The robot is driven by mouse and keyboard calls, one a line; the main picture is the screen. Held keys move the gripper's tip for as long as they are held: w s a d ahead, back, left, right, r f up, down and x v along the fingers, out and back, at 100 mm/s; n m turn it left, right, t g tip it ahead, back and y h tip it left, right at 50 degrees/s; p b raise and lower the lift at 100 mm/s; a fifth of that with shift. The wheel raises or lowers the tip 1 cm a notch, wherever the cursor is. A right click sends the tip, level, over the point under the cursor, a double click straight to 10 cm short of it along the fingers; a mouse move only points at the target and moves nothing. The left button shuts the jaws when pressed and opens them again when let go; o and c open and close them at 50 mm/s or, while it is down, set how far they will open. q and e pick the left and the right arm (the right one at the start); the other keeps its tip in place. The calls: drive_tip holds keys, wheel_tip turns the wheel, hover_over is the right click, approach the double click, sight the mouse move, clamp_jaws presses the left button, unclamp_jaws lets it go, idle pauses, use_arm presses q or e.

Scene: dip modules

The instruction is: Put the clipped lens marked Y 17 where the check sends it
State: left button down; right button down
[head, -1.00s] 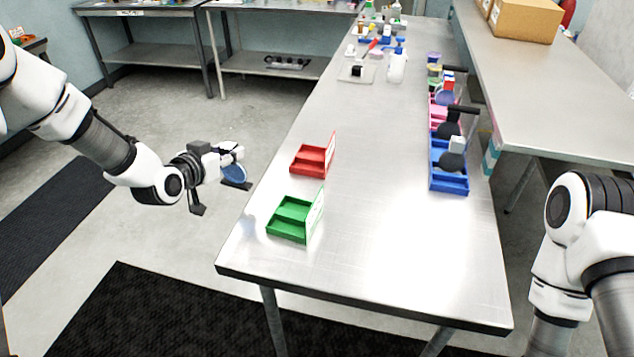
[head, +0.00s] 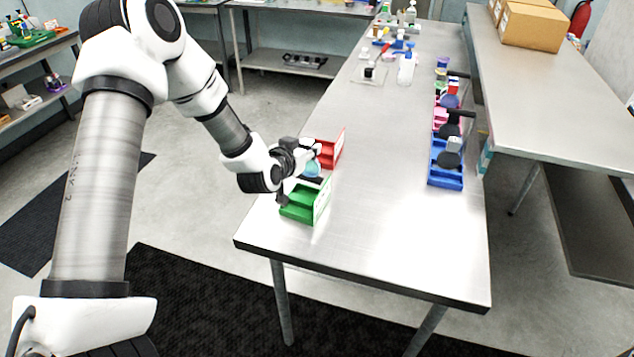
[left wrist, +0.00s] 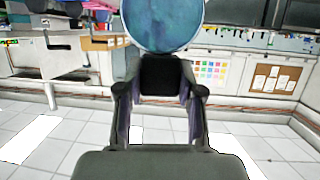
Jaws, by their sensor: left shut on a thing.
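My left gripper (head: 301,179) is over the near end of the table, beside the green tray (head: 298,214) and in front of the red tray (head: 331,158). It is shut on a dark clip that carries a round blue lens (head: 312,168). In the left wrist view the lens (left wrist: 162,24) stands upright above the dark clip (left wrist: 162,75), which sits between the fingers. No marking can be read on the lens. Each tray has an upright panel on its right; the writing there is too small to read. My right gripper is out of view.
Along the table's right edge, a blue tray (head: 447,179) and a pink tray hold other clipped lenses. Bottles and small items crowd the table's far end. The table's middle (head: 385,160) is clear. A second bench with cardboard boxes (head: 534,27) stands at right.

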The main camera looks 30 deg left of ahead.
use_arm(q)
drive_tip(key=f, duration=0.4)
drive_tip(key=d+f+p, duration=0.1)
drive_tip(key=f, duration=0.1)
drive_tip(key=shift+s, duration=0.15)
drive_tip(key=shift+w+a+f, duration=0.2)
drive_tip(key=shift+a+f, duration=0.1)
drive_tip(key=c, duration=0.7)
unclamp_jaws()
drive_tip(key=shift+s+d+r, duration=0.15)
drive_tip(key=shift+d+r, duration=0.05)
drive_tip(key=shift+s, duration=0.4)
drive_tip(key=b, duration=0.2)
approach(309, 169)
drive_tip(key=v, duration=0.2)
drive_tip(key=shift+s+r, duration=0.1)
drive_tip(key=shift+s, duration=0.2)
